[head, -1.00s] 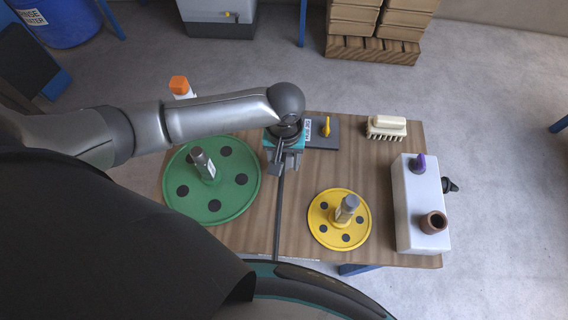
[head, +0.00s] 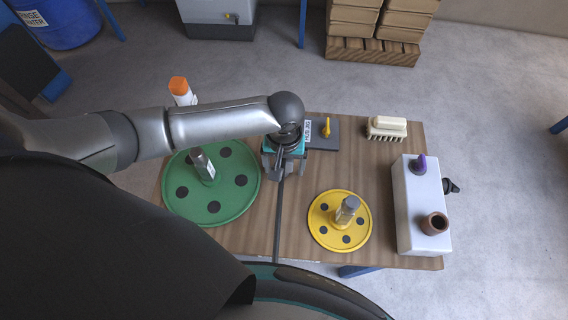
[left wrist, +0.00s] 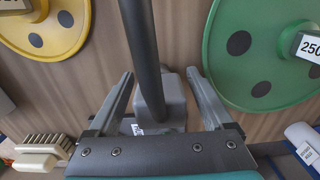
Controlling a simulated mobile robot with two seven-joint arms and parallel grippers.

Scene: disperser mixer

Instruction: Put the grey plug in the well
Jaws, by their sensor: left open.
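My left gripper (head: 277,170) is above the middle of the table, between the green disc and the yellow disc. In the left wrist view its two fingers (left wrist: 162,100) are spread apart, either side of a dark rod (left wrist: 145,60) and a grey block (left wrist: 174,108). I cannot tell whether they touch. The discs carry upright grey posts, one on the green disc (head: 203,168) and one on the yellow disc (head: 347,210). I cannot tell which grey part is the plug. A brown round cup with a dark opening (head: 433,223), possibly the well, is on the white box. My right gripper is not in view.
The white box (head: 412,190) also carries a purple knob (head: 419,164). A cream brush (head: 387,128) lies at the back right. A grey plate with a yellow handle (head: 322,140) is beside the gripper. An orange-capped bottle (head: 182,90) stands behind the green disc.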

